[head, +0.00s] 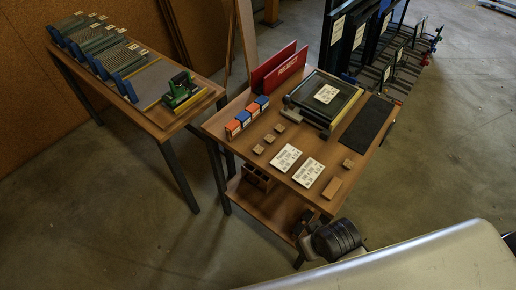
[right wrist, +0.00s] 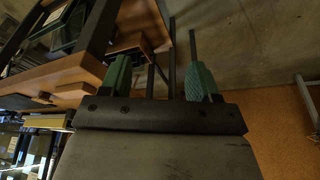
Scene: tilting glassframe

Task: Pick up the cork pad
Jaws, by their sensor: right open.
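Several small brown square pads, which look like the cork pads, lie on the wooden table (head: 225,122) in the head view. Three lie in a slanting row at the left: a far pad (head: 280,128), a middle pad (head: 269,138) and a near pad (head: 258,149). Another small pad (head: 348,163) lies near the right edge. My right gripper (right wrist: 160,78) is open, with two green fingers apart and nothing between them. In the head view my dark right wrist is at the table's near edge, apart from the pads. My left gripper is not in view.
A tan block (head: 332,188) and two white label cards (head: 308,172) lie near the front. A second table (head: 155,115) stands left.

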